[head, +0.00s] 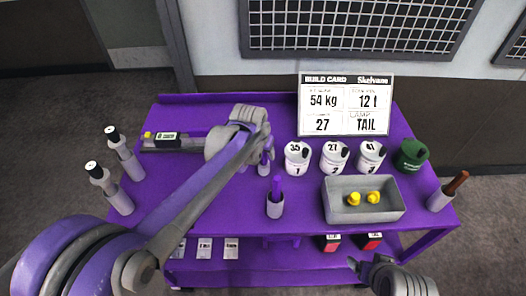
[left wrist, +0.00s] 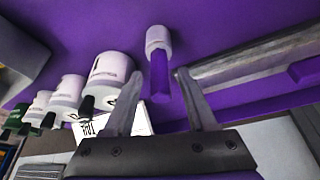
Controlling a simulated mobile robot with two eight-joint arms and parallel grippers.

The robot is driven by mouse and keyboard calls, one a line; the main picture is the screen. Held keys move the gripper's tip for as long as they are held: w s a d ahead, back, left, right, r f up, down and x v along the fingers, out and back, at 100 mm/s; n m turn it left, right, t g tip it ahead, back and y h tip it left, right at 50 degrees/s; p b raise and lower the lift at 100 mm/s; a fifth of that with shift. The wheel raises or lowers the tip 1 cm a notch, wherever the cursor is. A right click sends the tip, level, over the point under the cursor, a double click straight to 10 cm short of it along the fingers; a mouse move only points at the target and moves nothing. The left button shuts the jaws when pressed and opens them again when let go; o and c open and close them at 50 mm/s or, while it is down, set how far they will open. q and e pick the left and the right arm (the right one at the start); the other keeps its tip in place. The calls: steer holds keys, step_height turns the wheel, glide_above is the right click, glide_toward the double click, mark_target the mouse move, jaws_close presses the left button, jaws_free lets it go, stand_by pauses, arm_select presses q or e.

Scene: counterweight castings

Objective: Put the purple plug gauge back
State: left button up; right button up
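The purple plug gauge (head: 276,188) stands upright in a small grey cup (head: 275,208) near the middle of the purple table. The left wrist view shows one purple shaft (left wrist: 160,78) rising from a pale round base (left wrist: 158,38); it appears to be this gauge. My left gripper (left wrist: 162,105) is open and empty, its fingers apart on either side of the shaft's line, not touching it. In the head view my left arm largely hides this gripper (head: 256,162). My right gripper (head: 369,262) is open and empty at the table's front edge.
White numbered castings (head: 334,158) and a green one (head: 411,155) stand at the back right, before the build card (head: 345,105). A grey tray (head: 364,216) holds yellow pieces. A brown-handled tool (head: 455,184) stands at right, two grey cylinders (head: 119,150) at left.

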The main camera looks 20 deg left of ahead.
arm_select(q)
steer(key=shift+w, duration=0.1)
steer(key=shift+r, duration=0.25)
steer(key=d+p+v, duration=0.1)
steer(key=v, duration=1.1)
steer(key=s+a+f, duration=0.1)
steer(key=s+f, duration=0.5)
steer(key=s, duration=0.4)
steer(key=s+a+f+n+t, duration=0.1)
steer(key=s+a+f, duration=0.1)
steer(key=s+f, duration=0.4)
steer(key=s, duration=0.4)
steer(key=shift+f+y, duration=0.3)
steer(key=shift+f, duration=0.05)
arm_select(e)
steer(key=shift+w+r, duration=0.35)
steer(key=shift+r, duration=0.4)
arm_select(q)
steer(key=shift+a, duration=0.15)
arm_select(e)
steer(key=shift+a, duration=0.1)
